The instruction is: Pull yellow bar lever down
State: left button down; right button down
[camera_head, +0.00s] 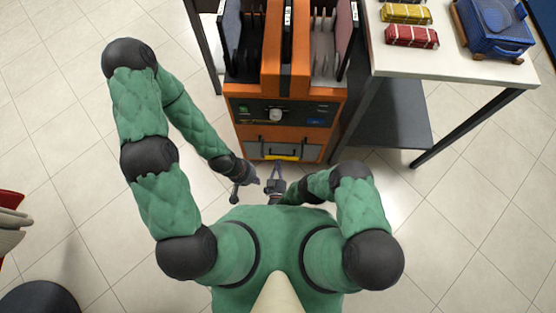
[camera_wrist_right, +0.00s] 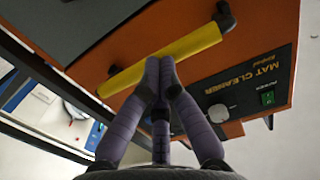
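The yellow bar lever (camera_head: 283,158) is on the lower front of the orange mat cleaner (camera_head: 262,138). In the right wrist view the yellow bar (camera_wrist_right: 185,47) runs at a slant between dark end brackets. My right gripper (camera_head: 280,166) is at the bar. In its wrist view, the fingers of the right gripper (camera_wrist_right: 160,65) come together at the tips, overlapping the bar's lower edge. I cannot tell whether they touch it. No part of the bar shows between them. My left gripper (camera_head: 235,196) is lower and to the left, away from the bar. Its fingers are too small to read.
A white-topped table (camera_head: 450,62) stands right of the machine, with red (camera_head: 411,36) and yellow (camera_head: 405,13) packages and a blue case (camera_head: 493,24). The machine's panel has a round knob (camera_wrist_right: 217,113) and a green switch (camera_wrist_right: 267,97). The tiled floor at left is mostly clear.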

jog(key=shift+w+d+r, duration=0.1)
jog(key=shift+w+r, duration=0.05)
jog(key=shift+w, duration=0.25)
jog(key=shift+w+d+r, duration=0.1)
jog(key=shift+w+r, duration=0.05)
jog(key=shift+w, duration=0.25)
notch_tip(320, 180, up, 9)
jog(key=s, duration=0.1)
jog(key=shift+s+a+r, duration=0.2)
jog(key=shift+s, duration=0.05)
jog(key=shift+d, duration=0.1)
